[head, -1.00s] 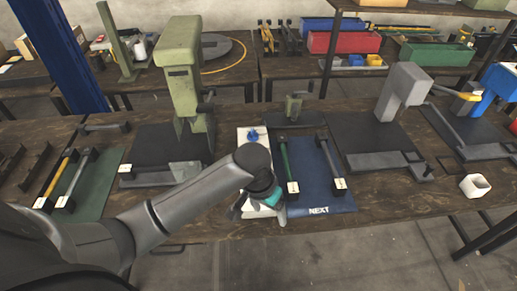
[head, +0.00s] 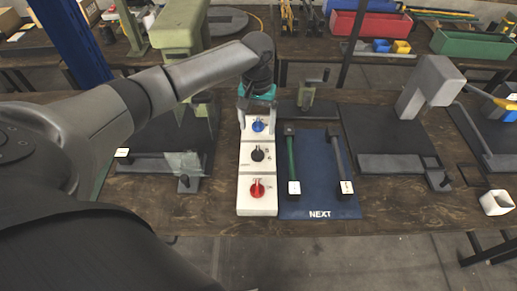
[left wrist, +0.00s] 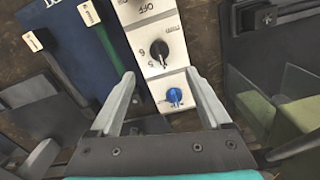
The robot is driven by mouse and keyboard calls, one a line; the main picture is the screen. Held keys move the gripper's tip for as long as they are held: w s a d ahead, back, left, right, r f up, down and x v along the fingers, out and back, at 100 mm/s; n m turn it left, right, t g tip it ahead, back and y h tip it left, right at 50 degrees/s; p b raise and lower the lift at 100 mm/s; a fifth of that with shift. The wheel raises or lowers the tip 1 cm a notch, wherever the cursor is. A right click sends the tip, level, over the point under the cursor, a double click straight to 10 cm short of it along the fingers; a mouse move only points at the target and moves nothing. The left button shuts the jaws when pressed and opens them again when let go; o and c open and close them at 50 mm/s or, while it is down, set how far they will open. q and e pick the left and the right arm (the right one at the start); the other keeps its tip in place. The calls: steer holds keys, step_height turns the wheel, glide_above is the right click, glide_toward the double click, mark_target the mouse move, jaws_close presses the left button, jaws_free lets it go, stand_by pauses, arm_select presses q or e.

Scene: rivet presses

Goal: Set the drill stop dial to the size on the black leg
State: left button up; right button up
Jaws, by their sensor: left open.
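A white dial panel (head: 245,172) carries a blue dial (head: 258,126), a black dial (head: 258,154) and a red dial (head: 257,189) in a row. Which is the drill stop dial I cannot tell. A dark leg (head: 338,156) and a green leg (head: 291,158) lie on the blue "NEXT" mat (head: 315,190); their white tags are too small to read. My left gripper (head: 257,110) is open and empty over the panel's far end. In the left wrist view the blue dial (left wrist: 174,96) and black dial (left wrist: 159,50) show between and beyond its fingers. My right gripper is not in view.
A green press (head: 185,25) stands left of the panel, with a grey press (head: 430,85) to the right. A white square cup (head: 496,202) sits at the right table edge.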

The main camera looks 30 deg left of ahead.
mark_target(258, 151)
arm_select(q)
step_height(258, 151, down, 12)
steer(key=shift+r+b, duration=0.2)
steer(key=shift+b, duration=0.9)
steer(key=shift+c, duration=0.3)
jaws_close()
